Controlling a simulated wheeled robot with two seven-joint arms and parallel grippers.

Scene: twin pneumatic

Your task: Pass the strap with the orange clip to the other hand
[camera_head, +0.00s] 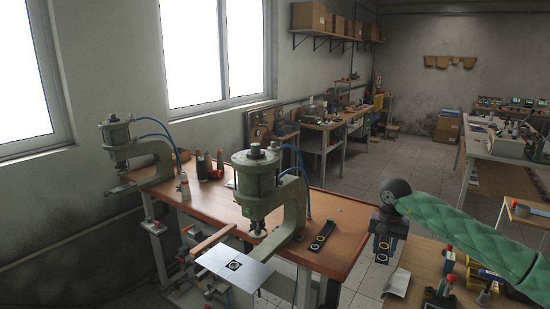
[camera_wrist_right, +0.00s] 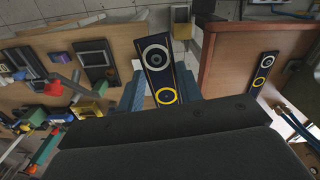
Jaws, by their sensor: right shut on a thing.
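My right gripper (camera_head: 387,236) hangs over the gap between the wooden bench and the lower right table. In the right wrist view, its blue fingers (camera_wrist_right: 160,88) are shut on a dark strap (camera_wrist_right: 157,66). This strap has a pale ring at its far end and a yellow-orange ring near the fingers; it also shows below the gripper in the head view (camera_head: 383,250). A similar dark strap lies on the wooden bench (camera_head: 322,236) and in the wrist view (camera_wrist_right: 263,68). I cannot make out an orange clip on either. My left gripper is out of view.
A green press (camera_head: 290,205) stands on the wooden bench (camera_head: 345,215), with a pale plate (camera_head: 250,275) in front. Tools and small parts crowd the lower right table (camera_head: 425,262). Tiled floor (camera_head: 378,280) lies between bench and table.

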